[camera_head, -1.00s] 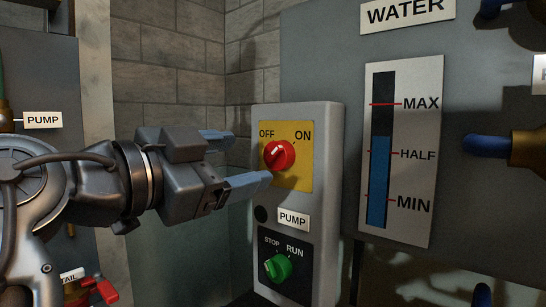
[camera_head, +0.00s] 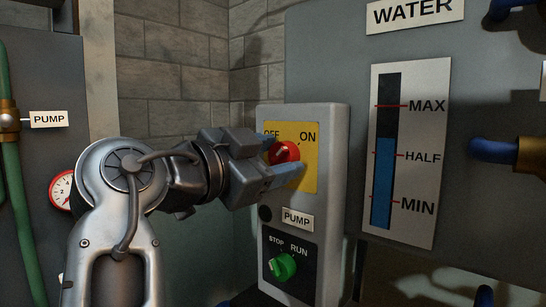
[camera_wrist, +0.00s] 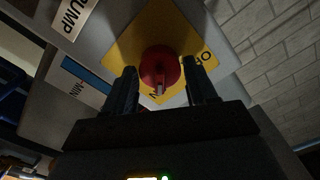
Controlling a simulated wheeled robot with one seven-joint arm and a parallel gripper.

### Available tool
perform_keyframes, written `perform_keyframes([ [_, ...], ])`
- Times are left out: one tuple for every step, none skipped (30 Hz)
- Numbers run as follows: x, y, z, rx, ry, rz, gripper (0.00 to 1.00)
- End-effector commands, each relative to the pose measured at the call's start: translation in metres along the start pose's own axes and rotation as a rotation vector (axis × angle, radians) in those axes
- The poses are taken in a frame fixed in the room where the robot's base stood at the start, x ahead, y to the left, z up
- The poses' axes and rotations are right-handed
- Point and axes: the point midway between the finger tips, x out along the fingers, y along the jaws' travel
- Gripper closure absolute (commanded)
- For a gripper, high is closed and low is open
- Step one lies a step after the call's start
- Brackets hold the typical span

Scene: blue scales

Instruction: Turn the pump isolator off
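The pump isolator is a red knob (camera_head: 284,152) on a yellow plate (camera_head: 311,172) marked OFF and ON, on a grey box (camera_head: 335,200). My gripper (camera_head: 283,160) is at the knob, with one blue finger below it and the other mostly hidden. In the wrist view the knob (camera_wrist: 158,66) lies between the two dark fingers (camera_wrist: 160,72), which are spread, with a narrow gap seeming to show on each side. Contact is not clear. The knob's pale-tipped ridge points down in that view, towards the partly hidden ON lettering. The gripper partly covers the OFF label.
A green knob (camera_head: 283,267) marked STOP and RUN sits lower on the same box, below a PUMP label (camera_head: 297,219). A water gauge (camera_head: 408,150) and blue-handled pipe fittings (camera_head: 495,150) are to the right. A red-rimmed dial (camera_head: 62,190) is behind my arm.

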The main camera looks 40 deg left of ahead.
Motion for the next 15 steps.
perform_keyframes([
  [-0.0001,-0.0001,-0.0001,0.0,0.0,0.0,0.48],
  [-0.0001,-0.0001,0.0,0.0,0.0,0.0,0.51],
  [-0.0002,-0.0001,-0.0001,0.0,0.0,0.0,0.55],
  [-0.0002,0.0,-0.0001,0.0,0.0,0.0,0.58],
  [-0.0002,0.0,0.0,0.0,0.0,0.0,0.61],
  [-0.0002,0.0,0.0,0.0,0.0,0.0,0.65],
  [-0.0002,0.0,0.0,0.0,0.0,0.0,0.68],
  [-0.0002,0.0,0.0,0.0,0.0,0.0,0.7],
  [-0.0002,0.0001,0.0,0.0,0.0,0.0,0.74],
  [-0.0002,0.0001,0.0,0.0,0.0,0.0,0.77],
  [-0.0002,0.0001,0.0,0.0,0.0,0.0,0.8],
  [-0.0002,0.0001,0.0,0.0,0.0,0.0,0.82],
  [-0.0002,0.0002,0.0,0.0,0.0,0.0,0.82],
  [-0.0002,0.0002,0.0,-0.001,0.0,0.001,0.82],
  [-0.0002,0.0002,0.0,-0.003,0.0,0.001,0.82],
])
